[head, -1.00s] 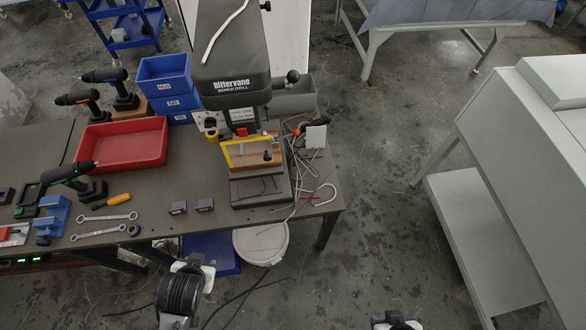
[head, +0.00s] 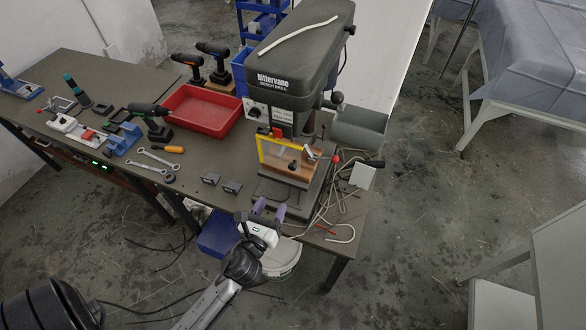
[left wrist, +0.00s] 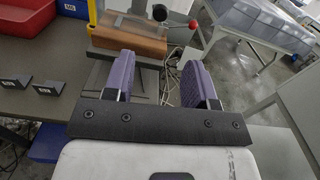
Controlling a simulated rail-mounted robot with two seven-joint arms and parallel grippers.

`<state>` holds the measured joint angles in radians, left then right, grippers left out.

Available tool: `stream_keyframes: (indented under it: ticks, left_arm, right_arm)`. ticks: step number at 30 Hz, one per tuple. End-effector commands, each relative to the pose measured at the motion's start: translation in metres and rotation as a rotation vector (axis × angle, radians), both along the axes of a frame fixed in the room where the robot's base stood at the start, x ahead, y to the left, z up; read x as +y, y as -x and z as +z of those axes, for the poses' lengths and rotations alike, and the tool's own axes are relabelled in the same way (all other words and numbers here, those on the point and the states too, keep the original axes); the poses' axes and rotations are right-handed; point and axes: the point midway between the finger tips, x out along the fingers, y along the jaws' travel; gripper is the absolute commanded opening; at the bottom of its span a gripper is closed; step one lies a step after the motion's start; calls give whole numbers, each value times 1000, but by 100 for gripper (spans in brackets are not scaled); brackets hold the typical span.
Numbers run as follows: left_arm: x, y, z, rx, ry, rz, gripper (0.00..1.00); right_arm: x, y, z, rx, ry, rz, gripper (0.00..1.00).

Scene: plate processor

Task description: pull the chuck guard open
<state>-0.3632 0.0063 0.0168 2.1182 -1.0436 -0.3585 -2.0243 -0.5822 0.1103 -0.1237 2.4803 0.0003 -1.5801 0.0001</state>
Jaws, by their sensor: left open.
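The chuck guard (head: 283,157) is a yellow-framed panel on the front of the grey bench drill (head: 303,60), below its head. It stands upright in front of a wooden block (head: 290,170). My left gripper (head: 269,208) is open and empty, over the table's front edge, just in front of the drill's base and apart from the guard. My right gripper is out of view.
Two small dark blocks (head: 221,183) lie left of the drill base. A red tray (head: 203,110) is behind them. Loose cables (head: 335,215) and a red-knobbed lever (head: 335,158) are on the drill's right. A white bucket (head: 283,262) stands under the table edge.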

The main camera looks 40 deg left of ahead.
Motion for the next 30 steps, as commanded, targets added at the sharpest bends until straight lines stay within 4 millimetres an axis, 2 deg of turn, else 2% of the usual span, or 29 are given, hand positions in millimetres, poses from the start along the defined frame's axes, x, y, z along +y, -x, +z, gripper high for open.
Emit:
stream_keyframes:
  ticks: [5,8,21,30]
  left_arm:
    - [1,-3,0,27,-81,0,51]
    - [4,-11,1,28,-90,1,51]
    - [29,-85,1,29,-85,3,51]
    - [40,-120,0,31,-86,2,51]
  right_arm:
    - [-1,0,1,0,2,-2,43]
    - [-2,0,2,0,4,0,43]
    - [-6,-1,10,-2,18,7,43]
    - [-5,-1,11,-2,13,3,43]
